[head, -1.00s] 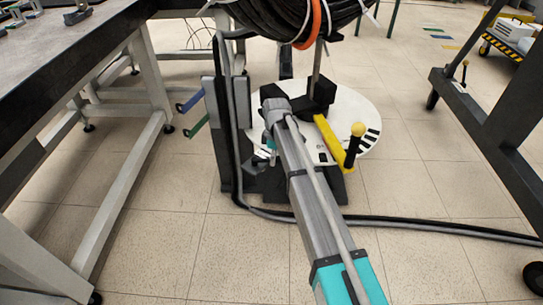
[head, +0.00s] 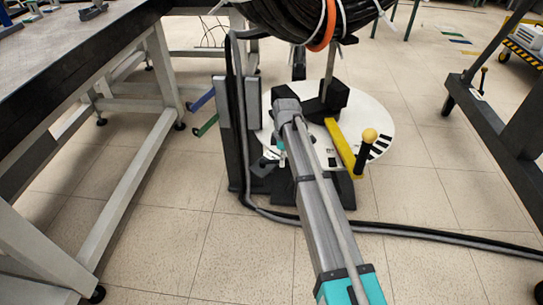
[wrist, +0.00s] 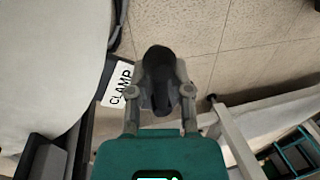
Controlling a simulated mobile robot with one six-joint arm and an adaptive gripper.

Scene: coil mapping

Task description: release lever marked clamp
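In the wrist view, a dark lever with a rounded end (wrist: 158,62) stands between the two grey fingers of my gripper (wrist: 161,88). The fingers flank it closely and look closed on it. A white label reading CLAMP (wrist: 116,86) lies just left of the fingers. In the head view, my gripper (head: 267,162) is low at the front left of the round white base and is partly hidden by my arm. The clamp lever cannot be made out clearly there.
A black cable coil (head: 300,20) hangs above the round white base (head: 379,112). A yellow bar (head: 341,146) and a black lever with a yellow knob (head: 370,135) stand to the right. A workbench (head: 95,75) is at left. A cable (head: 430,233) crosses the floor.

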